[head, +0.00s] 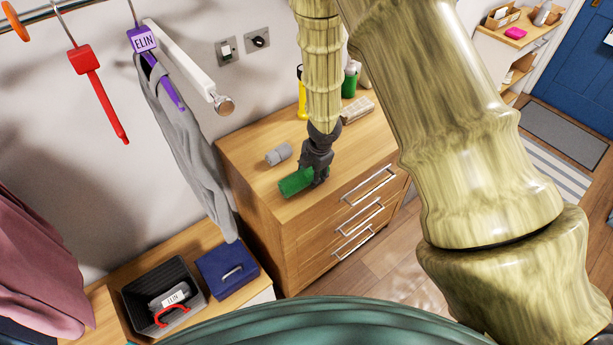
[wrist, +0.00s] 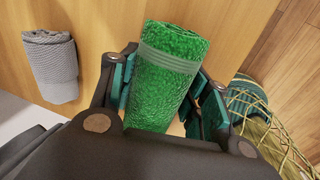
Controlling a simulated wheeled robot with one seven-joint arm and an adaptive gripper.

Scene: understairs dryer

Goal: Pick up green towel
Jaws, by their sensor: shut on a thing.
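The green towel (head: 296,181) is rolled up at the front left part of the wooden dresser's top. My gripper (head: 312,172) is over it, pointing down, with its fingers around the roll. In the wrist view the green towel (wrist: 167,75) lies between the two fingers of my gripper (wrist: 165,100), which are shut on it from both sides. I cannot tell whether the towel still touches the dresser top.
A rolled grey towel (head: 278,154) lies just behind. A yellow bottle (head: 302,98), a green bottle (head: 349,82) and a beige block (head: 357,110) stand further back. The dresser (head: 240,150) has bare top at the left. A dark bin (head: 190,276) and blue box (head: 228,270) sit lower left.

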